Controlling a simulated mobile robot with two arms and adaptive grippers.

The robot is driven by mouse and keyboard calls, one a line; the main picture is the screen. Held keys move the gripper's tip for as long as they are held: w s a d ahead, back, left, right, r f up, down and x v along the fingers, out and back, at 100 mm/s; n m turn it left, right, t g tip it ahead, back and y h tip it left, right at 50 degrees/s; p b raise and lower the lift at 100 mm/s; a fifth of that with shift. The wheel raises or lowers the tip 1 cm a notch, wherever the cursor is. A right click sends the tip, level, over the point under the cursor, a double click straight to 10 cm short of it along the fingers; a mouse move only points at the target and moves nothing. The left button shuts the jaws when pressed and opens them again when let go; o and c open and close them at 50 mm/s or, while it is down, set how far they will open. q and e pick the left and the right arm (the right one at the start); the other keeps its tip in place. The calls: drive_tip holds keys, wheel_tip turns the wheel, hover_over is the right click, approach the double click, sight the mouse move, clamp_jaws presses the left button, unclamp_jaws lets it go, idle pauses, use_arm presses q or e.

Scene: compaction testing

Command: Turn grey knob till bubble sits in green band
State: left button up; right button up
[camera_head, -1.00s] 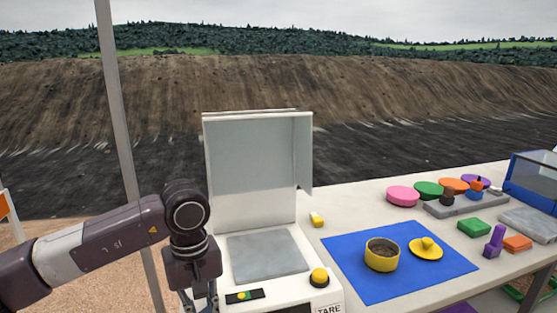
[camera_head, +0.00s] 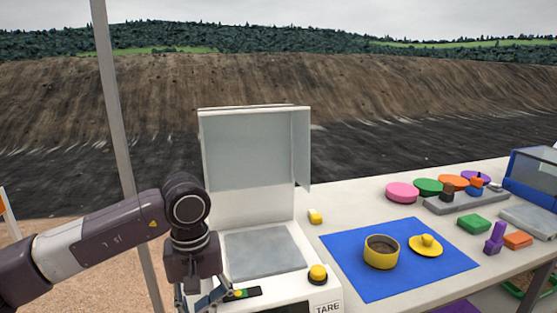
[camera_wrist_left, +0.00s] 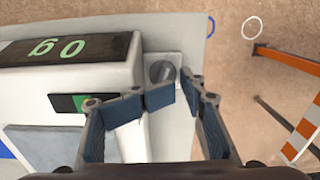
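The grey knob (camera_wrist_left: 162,72) shows in the left wrist view on a small light plate beside the white scale; the head view does not show it. My left gripper (camera_wrist_left: 178,88) is open, its blue-padded fingertips a little apart and close to the knob, overlapping its lower edge in the picture. I cannot tell if they touch it. The level vial (camera_head: 244,293) on the scale's front left has a green band and a yellow bubble (camera_head: 239,294) towards the band's left side. A finger partly covers the vial. My right gripper is not in view.
Coloured lids and blocks lie farther right. A grey pole (camera_head: 117,110) stands behind my left arm.

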use_arm(q)
drive_tip(key=shift+s+a+f, duration=0.1)
drive_tip(key=shift+s+a, duration=0.15)
idle(0.6)
drive_tip(key=shift+c, duration=0.6)
drive_tip(key=c, duration=0.7)
clamp_jaws()
drive_tip(key=shift+s+a, duration=0.1)
